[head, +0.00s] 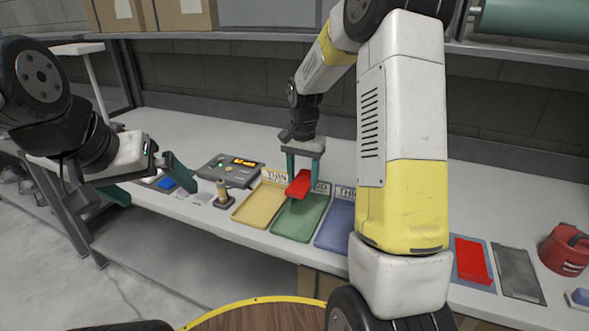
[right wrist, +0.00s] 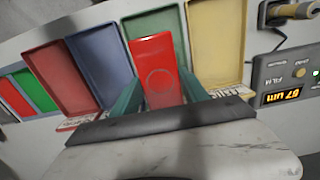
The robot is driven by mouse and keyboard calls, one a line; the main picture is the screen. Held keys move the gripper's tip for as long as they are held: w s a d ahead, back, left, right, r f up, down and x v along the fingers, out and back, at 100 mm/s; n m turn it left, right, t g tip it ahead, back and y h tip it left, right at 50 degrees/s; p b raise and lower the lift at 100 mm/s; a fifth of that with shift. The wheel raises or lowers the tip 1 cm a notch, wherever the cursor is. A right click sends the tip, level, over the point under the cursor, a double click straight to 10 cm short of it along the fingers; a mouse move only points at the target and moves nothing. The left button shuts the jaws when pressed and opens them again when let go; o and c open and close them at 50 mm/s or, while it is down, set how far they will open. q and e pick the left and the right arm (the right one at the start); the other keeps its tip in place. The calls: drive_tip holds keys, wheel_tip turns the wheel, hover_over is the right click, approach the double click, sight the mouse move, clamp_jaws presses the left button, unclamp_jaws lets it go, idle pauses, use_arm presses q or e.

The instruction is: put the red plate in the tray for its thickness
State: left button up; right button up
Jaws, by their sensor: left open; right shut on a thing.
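The red plate (head: 298,184) is held between the fingers of my right gripper (head: 303,183), above the back of the green tray (head: 296,222). In the right wrist view the red plate (right wrist: 158,75) overlaps the green tray (right wrist: 146,25), with the fingers on both sides of it. The yellow tray (head: 256,208), labelled THIN, is left of the green one. The blue tray (head: 335,225) is right of it, partly behind my right arm. A red tray (right wrist: 65,75) shows in the right wrist view. My left gripper (head: 157,194) is open and empty at the left.
A gauge (head: 230,170) with an orange display stands behind-left of the trays; it seems to read 67 um (right wrist: 283,97). A small brass post (head: 223,194) stands before it. A blue plate (head: 166,183) lies near my left gripper. Another red piece (head: 471,260) and a red canister (head: 566,250) are right.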

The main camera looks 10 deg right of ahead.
sight(301, 216)
wheel_tip(301, 216, down, 10)
drive_tip(key=shift+f, duration=0.1)
idle(0.4)
drive_tip(key=shift+a+f, duration=0.1)
drive_tip(key=shift+f, duration=0.4)
idle(0.8)
drive_tip(key=o, duration=1.6)
drive_tip(key=shift+r, duration=3.85)
